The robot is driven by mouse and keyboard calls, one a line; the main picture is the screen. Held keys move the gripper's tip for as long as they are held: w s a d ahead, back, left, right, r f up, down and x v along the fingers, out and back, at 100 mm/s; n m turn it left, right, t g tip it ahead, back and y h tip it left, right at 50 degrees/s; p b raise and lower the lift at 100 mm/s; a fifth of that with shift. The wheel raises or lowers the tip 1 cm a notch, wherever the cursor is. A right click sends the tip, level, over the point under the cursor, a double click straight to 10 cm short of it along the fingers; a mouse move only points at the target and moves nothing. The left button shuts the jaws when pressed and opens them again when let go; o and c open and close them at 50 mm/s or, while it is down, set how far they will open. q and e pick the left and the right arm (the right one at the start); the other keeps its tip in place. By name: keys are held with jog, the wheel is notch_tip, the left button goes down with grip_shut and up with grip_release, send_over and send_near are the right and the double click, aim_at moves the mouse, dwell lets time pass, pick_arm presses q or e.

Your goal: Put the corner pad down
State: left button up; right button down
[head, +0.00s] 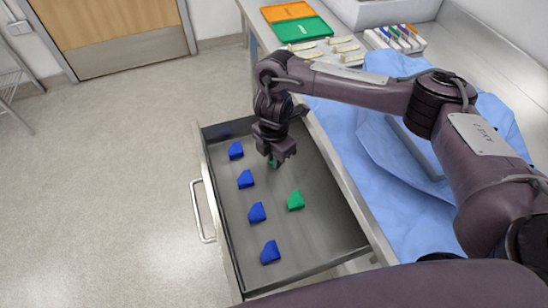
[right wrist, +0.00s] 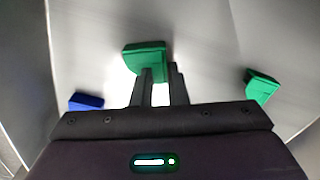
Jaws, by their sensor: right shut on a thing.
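My right gripper (head: 277,154) is low inside the open drawer (head: 318,246), near its far end. It is shut on a green corner pad (head: 273,163), most of which the gripper hides in the head view. In the right wrist view the held pad (right wrist: 145,58) sits at the tips of the fingers (right wrist: 158,85). I cannot tell whether it touches the drawer floor. Another green pad (head: 296,201) lies nearer in the drawer. Several blue pads lie in a row on the left, including a far one (head: 236,150) and a near one (head: 270,252). My left gripper is not in view.
The drawer's handle (head: 202,212) sticks out to the left. The counter on the right holds a blue drape (head: 345,128), green (head: 301,29) and orange (head: 287,11) trays, and a white rack of coloured items (head: 395,38). Bare drawer floor lies around the nearer green pad.

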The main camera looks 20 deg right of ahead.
jog(key=shift+f, duration=0.15)
jog(key=c, duration=1.4)
grip_release()
jog(key=shift+c, duration=0.2)
notch_tip(320, 180, up, 12)
jog(key=p, duration=0.2)
jog(key=shift+r+p, duration=0.25)
jog(key=shift+p, duration=0.15)
